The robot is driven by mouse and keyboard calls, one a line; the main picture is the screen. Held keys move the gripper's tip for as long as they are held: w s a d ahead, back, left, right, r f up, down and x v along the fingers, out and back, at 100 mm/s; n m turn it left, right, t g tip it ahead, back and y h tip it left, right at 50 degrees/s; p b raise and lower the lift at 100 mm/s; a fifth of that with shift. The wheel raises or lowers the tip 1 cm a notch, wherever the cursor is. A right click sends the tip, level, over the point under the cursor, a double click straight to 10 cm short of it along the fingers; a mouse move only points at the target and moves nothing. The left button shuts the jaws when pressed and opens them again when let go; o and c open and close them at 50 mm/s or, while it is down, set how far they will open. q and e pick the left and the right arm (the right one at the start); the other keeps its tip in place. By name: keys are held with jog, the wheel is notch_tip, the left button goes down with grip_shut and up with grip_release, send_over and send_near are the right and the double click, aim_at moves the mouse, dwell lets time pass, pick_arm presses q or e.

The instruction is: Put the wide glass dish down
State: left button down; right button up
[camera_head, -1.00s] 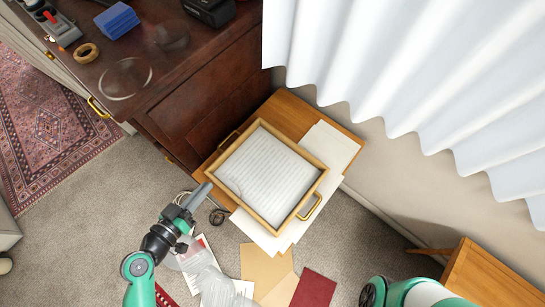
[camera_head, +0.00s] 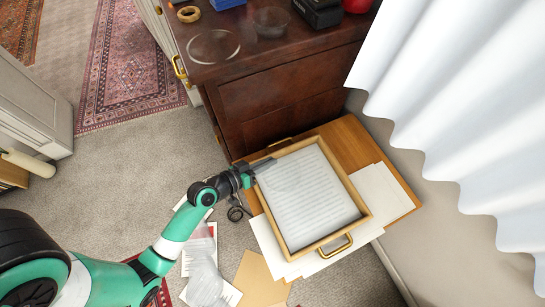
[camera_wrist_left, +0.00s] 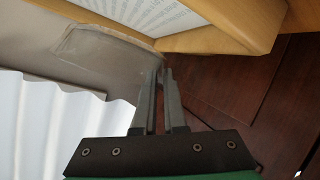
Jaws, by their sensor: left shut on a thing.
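My left gripper (camera_head: 266,164) is at the upper left corner of a wooden tray (camera_head: 357,194) with gold handles and a pale, lined bottom. In the left wrist view its fingers (camera_wrist_left: 160,98) are shut on the rim of a clear glass dish (camera_wrist_left: 105,46), which reaches out to the left of the fingertips. The tray's wooden edge (camera_wrist_left: 225,38) is close beyond it. In the head view the held dish is too transparent to make out clearly, so I cannot tell whether it touches the tray. My right gripper is out of view.
The tray stands on papers on a low wooden table (camera_head: 345,145). A dark dresser (camera_head: 285,90) behind bears a round clear glass piece (camera_head: 213,46), a small glass bowl (camera_head: 270,21) and a wooden ring (camera_head: 188,14). A white curtain (camera_head: 455,100) hangs at right. Papers lie on the floor.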

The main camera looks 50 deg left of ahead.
pick_arm(q)
jog(key=shift+w+a+f, duration=0.1)
jog(key=shift+w+f, duration=0.35)
jog(key=shift+f, duration=0.25)
jog(key=shift+w, duration=0.15)
jog(key=shift+w+a+f+b, duration=0.1)
jog(key=shift+w+f+b, duration=0.1)
jog(key=shift+f+b, duration=0.2)
jog(key=shift+w+f+b, duration=0.2)
jog(key=shift+f+b, duration=1.4)
jog(key=shift+f, duration=0.25)
jog(key=c, duration=1.3)
grip_release()
jog(key=shift+o, duration=0.2)
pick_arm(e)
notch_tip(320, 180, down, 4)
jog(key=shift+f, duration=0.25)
pick_arm(q)
jog(key=shift+r, duration=0.2)
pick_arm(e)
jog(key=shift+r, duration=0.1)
